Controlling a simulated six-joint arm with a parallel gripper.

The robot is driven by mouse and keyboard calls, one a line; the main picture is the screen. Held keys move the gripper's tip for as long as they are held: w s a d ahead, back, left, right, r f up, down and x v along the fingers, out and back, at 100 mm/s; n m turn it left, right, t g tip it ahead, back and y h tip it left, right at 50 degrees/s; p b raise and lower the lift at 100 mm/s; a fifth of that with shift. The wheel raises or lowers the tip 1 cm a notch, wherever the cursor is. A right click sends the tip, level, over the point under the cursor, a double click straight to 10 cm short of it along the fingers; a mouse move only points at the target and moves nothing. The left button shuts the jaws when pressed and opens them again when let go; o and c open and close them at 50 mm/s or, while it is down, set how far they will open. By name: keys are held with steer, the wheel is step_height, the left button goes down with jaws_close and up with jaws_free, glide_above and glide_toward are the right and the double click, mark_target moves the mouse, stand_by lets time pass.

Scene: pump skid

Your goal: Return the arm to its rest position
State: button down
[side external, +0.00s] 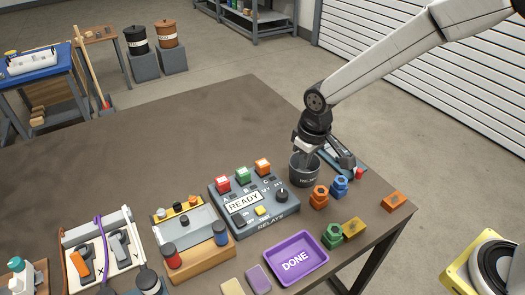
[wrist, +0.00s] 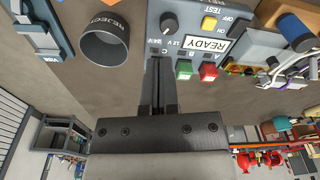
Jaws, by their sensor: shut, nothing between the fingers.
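My gripper (side external: 304,152) is at the end of the arm, close above or just behind the dark reject cup (side external: 304,174) in the side view. In the wrist view my gripper's fingers (wrist: 158,68) are together, with nothing between them. There the reject cup (wrist: 106,50) stands to the left of the fingers, apart from them. The relay box (side external: 250,214) has a READY display and red, green and orange blocks on top. In the wrist view the green block (wrist: 184,69) and red block (wrist: 208,72) show beside the fingers; the orange one is not visible there.
Orange, blue, green and yellow nuts and blocks (side external: 332,236) lie right of the box. A purple DONE tray (side external: 296,258) is at the front. A vise-like tool (side external: 340,154) sits behind the cup. The table's back left (side external: 150,145) is clear.

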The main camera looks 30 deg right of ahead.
steer(key=s+d+r+m+t, duration=0.1)
steer(key=s+d+m, duration=0.2)
steer(key=s+d, duration=0.8)
steer(key=s, duration=0.2)
steer(key=shift+s+d+r, duration=0.3)
steer(key=shift+s+r, duration=0.05)
